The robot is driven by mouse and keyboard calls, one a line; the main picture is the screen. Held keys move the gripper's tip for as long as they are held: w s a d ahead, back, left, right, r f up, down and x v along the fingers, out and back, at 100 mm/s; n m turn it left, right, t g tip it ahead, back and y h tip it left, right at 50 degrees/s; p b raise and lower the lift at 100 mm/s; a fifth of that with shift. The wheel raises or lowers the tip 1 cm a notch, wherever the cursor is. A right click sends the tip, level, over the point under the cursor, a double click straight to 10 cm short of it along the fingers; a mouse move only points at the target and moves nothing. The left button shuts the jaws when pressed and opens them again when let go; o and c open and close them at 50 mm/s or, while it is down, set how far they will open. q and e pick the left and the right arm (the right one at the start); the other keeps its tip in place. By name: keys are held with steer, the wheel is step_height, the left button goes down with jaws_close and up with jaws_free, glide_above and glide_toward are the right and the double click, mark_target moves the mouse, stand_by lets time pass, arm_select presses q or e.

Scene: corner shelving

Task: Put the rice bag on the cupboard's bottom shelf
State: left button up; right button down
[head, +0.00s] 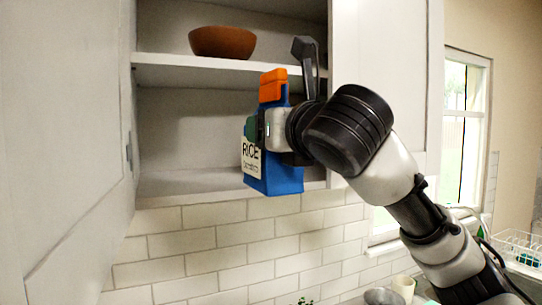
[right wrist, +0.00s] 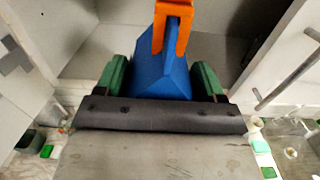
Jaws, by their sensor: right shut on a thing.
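The rice bag (head: 276,180) is blue with a white RICE label and an orange clip on top. My right gripper (head: 256,130) is shut on it and holds it upright at the front of the open cupboard, by the bottom shelf's opening. In the right wrist view the bag (right wrist: 165,78) sits between the green fingertips of the gripper (right wrist: 160,80). The cupboard's bottom shelf (head: 180,183) is bare where I can see it; its right part is hidden behind the bag and my arm. My left gripper is not in view.
A brown bowl (head: 222,43) stands on the shelf above (head: 165,60). The cupboard doors stand open, one at left (head: 65,120) and one at right (head: 385,60). Below are white wall tiles (head: 220,240), a cup (head: 403,287) and a dish rack (head: 518,247).

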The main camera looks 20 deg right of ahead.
steer(key=w+f+p, duration=0.1)
steer(key=w+p, duration=0.7)
steer(key=w, duration=0.9)
steer(key=shift+a+f, duration=0.15)
steer(key=shift+a, duration=0.1)
steer(key=c, duration=0.5)
jaws_free()
steer(key=shift+a+f, duration=0.1)
steer(key=shift+f, duration=0.2)
steer(key=o, duration=0.4)
steer(key=shift+r, duration=0.1)
steer(key=shift+s, duration=0.1)
